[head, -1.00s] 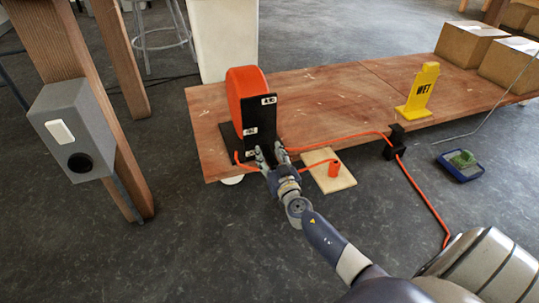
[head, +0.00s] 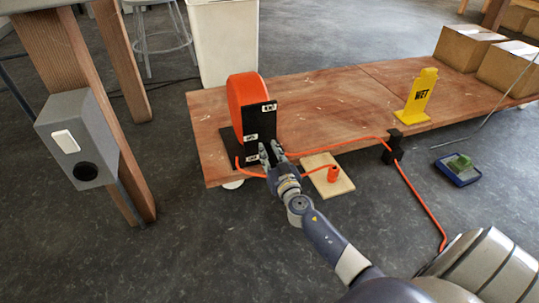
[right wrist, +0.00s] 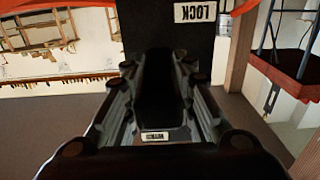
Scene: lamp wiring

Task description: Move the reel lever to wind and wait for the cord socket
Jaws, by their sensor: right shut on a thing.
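The reel (head: 247,97) is an orange drum behind an upright black plate (head: 259,120) with small white labels, at the near left end of the wooden platform. My right gripper (head: 271,153) is at the low front of the plate, shut on the dark reel lever, which its fingers mostly hide in the head view. In the right wrist view the dark lever (right wrist: 160,85) lies between the fingers, below an upside-down LOCK label (right wrist: 195,11). The orange cord socket (head: 333,173) stands on a small pale board (head: 322,187). My left gripper is out of view.
Orange cord (head: 335,146) runs along the platform (head: 320,100) through a black clip (head: 393,147) and down to the floor. A grey switch box (head: 75,140) is on a post at left.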

